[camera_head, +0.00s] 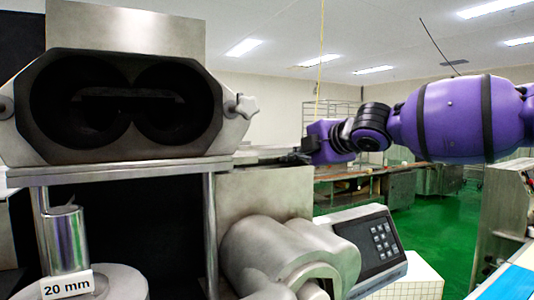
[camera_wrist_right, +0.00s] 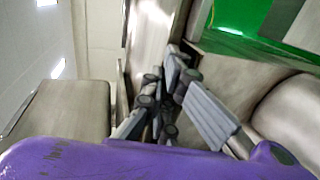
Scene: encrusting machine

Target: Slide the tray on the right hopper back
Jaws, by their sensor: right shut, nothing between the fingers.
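A flat metal tray (camera_head: 262,154) lies on the right hopper (camera_head: 265,190), seen nearly edge-on in the camera_head view. In the camera_wrist_right view a shiny metal strip, which seems to be the tray (camera_wrist_right: 150,35), runs up from the fingers. My right gripper (camera_head: 290,158) comes in from the right and is at the tray's right end, at about its height. It is shut with nothing between its fingers. The wrist view also shows the right gripper (camera_wrist_right: 172,85) close against the metal; whether it touches cannot be told. My left gripper is not in view.
Below are a rounded metal casing (camera_head: 285,250), a keypad panel (camera_head: 372,243) and a "20 mm" label (camera_head: 67,285). Open green floor (camera_head: 430,215) lies behind.

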